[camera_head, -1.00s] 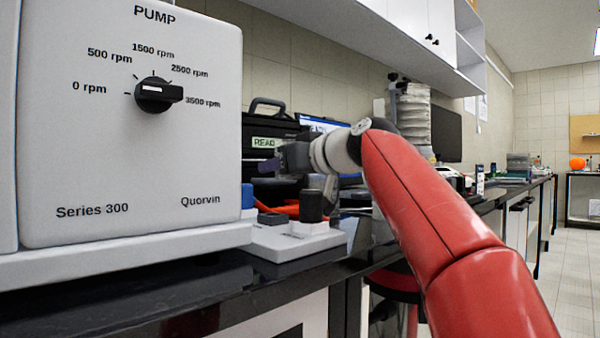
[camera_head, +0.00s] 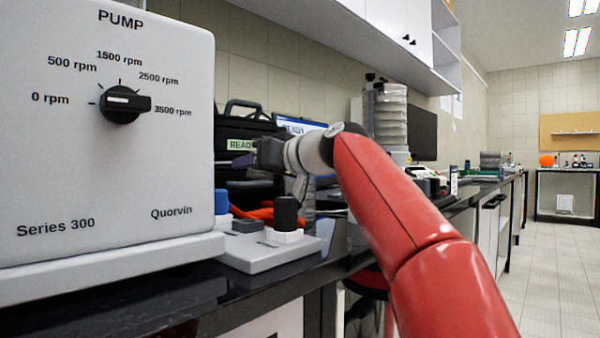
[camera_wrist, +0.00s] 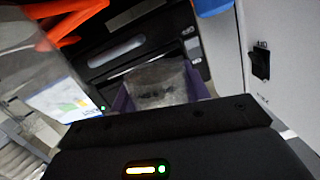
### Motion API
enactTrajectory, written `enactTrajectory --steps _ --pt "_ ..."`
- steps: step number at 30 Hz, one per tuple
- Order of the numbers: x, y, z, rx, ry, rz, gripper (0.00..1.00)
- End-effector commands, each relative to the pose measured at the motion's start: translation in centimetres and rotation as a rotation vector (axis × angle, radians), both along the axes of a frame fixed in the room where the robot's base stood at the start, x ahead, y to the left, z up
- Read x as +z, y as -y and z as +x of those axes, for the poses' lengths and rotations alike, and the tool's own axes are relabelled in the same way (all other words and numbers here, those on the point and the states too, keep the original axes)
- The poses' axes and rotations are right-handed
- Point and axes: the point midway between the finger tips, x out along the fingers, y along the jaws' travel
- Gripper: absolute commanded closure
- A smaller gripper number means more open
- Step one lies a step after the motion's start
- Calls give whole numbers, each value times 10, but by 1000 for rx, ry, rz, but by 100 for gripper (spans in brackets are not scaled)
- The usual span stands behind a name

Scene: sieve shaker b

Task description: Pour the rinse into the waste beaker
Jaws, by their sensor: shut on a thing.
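My gripper (camera_head: 243,160) is at the end of my red arm, over the bench just right of the pump. In the wrist view, its purple fingers (camera_wrist: 158,100) are shut on a greyish see-through vessel (camera_wrist: 158,82). The image is blurred, so I cannot tell its liquid level. In the head view the held vessel is hidden or too small to make out. I cannot pick out a waste beaker in either view.
The large white pump (camera_head: 105,140) fills the left of the head view. Black-topped (camera_head: 286,212) and blue-topped (camera_head: 221,202) items stand beside it. A black case (camera_head: 240,135) and orange items (camera_head: 262,214) lie behind. Open floor (camera_head: 540,270) is at right.

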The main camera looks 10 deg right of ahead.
Motion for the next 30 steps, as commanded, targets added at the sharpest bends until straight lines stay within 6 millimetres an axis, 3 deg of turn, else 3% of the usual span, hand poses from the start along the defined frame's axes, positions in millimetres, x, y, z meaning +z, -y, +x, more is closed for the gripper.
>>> enactTrajectory --steps 10,30 --pt "-8 10 7 -2 -103 141 77" --pt "26 27 19 -1 -298 412 77"
